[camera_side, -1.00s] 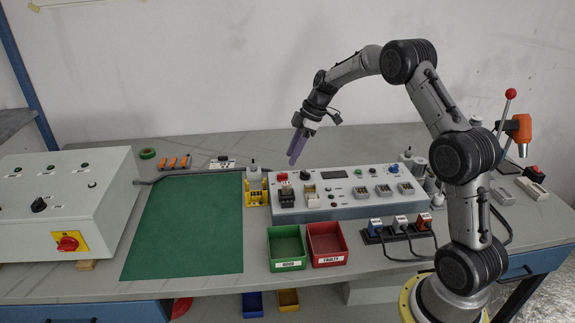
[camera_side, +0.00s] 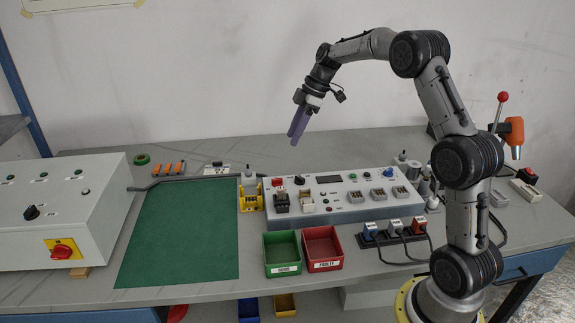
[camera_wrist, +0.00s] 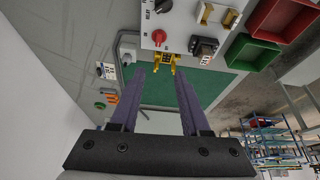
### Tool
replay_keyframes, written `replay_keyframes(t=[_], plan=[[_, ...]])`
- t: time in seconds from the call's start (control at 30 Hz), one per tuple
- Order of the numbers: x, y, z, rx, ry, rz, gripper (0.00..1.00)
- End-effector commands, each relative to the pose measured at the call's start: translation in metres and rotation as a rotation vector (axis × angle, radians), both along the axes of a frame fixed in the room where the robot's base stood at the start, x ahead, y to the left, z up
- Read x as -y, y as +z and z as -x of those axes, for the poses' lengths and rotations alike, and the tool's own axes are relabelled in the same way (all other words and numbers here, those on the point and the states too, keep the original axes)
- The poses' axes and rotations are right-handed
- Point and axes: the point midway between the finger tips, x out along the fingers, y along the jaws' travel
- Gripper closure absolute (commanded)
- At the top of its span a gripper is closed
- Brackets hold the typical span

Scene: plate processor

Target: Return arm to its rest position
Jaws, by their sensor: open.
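My gripper (camera_side: 298,124) hangs above the back part of the bench, with its purple fingers pointing down and slightly left. In the wrist view my gripper (camera_wrist: 161,85) shows both fingers apart with nothing between them. The arm is raised in an arch from its base at the right of the bench. The grey test panel (camera_side: 340,212) with its switches and sockets stands below and in front of the fingers, well clear of them.
A green bin (camera_side: 282,268) and a red bin (camera_side: 322,262) stand in front of the panel. A yellow fixture (camera_side: 250,203) sits left of it, beside a green mat (camera_side: 180,235). A large control box (camera_side: 65,215) is at left. The air around my gripper is free.

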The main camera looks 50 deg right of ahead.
Motion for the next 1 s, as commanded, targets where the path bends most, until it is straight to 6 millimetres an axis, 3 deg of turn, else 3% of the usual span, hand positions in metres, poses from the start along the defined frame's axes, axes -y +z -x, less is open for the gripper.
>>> replay_keyframes(t=[0.07,0.17,0.3,0.5,0.63,0.73,0.9,1.0], plan=[[-0.019,0.032,-0.004,0.054,0.036,0.029,0.54],[-0.059,0.076,0.009,0.11,0.102,0.068,0.54],[-0.113,0.122,0.052,0.157,0.145,0.117,0.54],[-0.169,0.152,0.134,0.188,0.067,0.142,0.54],[-0.191,0.15,0.193,0.198,-0.038,0.135,0.54],[-0.2,0.136,0.239,0.2,-0.149,0.117,0.54],[-0.198,0.09,0.302,0.176,-0.409,0.057,0.54],[-0.191,0.064,0.32,0.135,-0.577,0.024,0.54]])
